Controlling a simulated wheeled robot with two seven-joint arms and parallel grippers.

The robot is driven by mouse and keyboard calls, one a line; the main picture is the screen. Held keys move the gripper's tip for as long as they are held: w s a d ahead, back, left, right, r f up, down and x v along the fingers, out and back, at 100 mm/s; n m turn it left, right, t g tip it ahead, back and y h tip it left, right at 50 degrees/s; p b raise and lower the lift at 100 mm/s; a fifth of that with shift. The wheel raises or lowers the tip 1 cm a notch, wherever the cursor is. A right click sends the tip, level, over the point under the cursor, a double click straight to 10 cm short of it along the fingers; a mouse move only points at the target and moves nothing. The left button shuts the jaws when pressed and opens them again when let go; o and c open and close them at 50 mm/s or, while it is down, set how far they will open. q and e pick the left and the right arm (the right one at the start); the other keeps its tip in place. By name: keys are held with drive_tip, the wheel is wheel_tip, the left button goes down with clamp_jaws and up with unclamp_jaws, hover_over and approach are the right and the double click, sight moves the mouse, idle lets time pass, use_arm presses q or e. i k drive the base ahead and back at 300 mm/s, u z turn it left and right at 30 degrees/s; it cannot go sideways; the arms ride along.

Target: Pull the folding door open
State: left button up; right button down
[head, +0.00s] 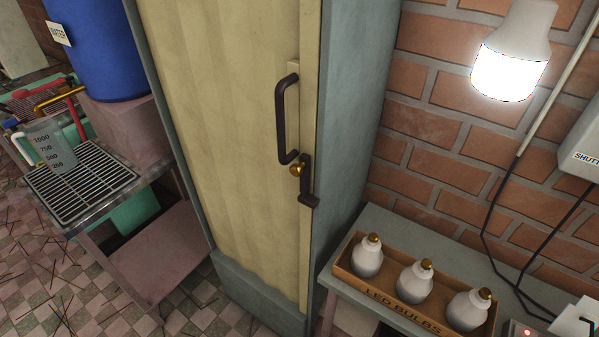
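The folding door (222,120) is a tall, pleated, cream-yellow panel in a grey-green cabinet frame (345,130). It looks shut. A dark upright bar handle (281,118) is fixed near its right edge. Just below and right of the handle is a dark latch lever (306,183) with a brass knob (296,169). The lever hangs down along the door's right edge strip, with a short foot at its bottom end. Neither of my grippers shows in the head view. The top of the door is cut off by the picture's edge.
At left, a blue water barrel (102,45) stands on a block beside a bench with a metal grate (85,182) and a measuring jug (50,146). At right, a box of bulbs (345,265) sits on a low table (375,222). A lit lamp (508,75) hangs above.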

sight(302, 80)
drive_tip(key=z, duration=0.95)
drive_tip(key=k, duration=1.15)
drive_tip(key=u, duration=1.55)
drive_tip(key=i, duration=0.45)
drive_tip(key=z, duration=0.05)
